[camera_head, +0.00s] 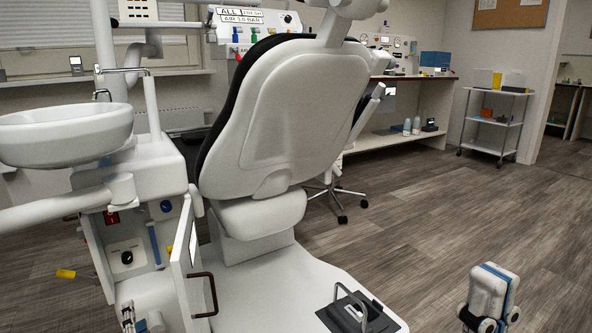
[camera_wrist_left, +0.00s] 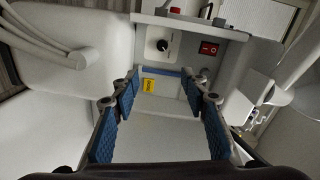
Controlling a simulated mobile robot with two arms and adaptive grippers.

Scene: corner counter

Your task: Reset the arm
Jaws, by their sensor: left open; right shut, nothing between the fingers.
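My left gripper (camera_wrist_left: 160,92) is open in the left wrist view. Its two blue-padded fingers stand apart with nothing between them, facing a white cabinet front with a black knob (camera_wrist_left: 163,45) and a red switch (camera_wrist_left: 208,48). In the head view, part of what looks like my left gripper (camera_head: 128,317) shows at the lower left, below the knob panel. My right gripper (camera_head: 489,318) is at the lower right of the head view, over the floor, with a white, blue-banded body above it. It is shut and holds nothing; its fingertips are cut off by the lower edge.
A white dental chair (camera_head: 285,120) fills the middle, with a black foot control (camera_head: 350,313) on its base. A white basin (camera_head: 65,135) and cabinet stand at the left. A shelf cart (camera_head: 495,122) stands at the back right. The wooden floor (camera_head: 430,210) at right is clear.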

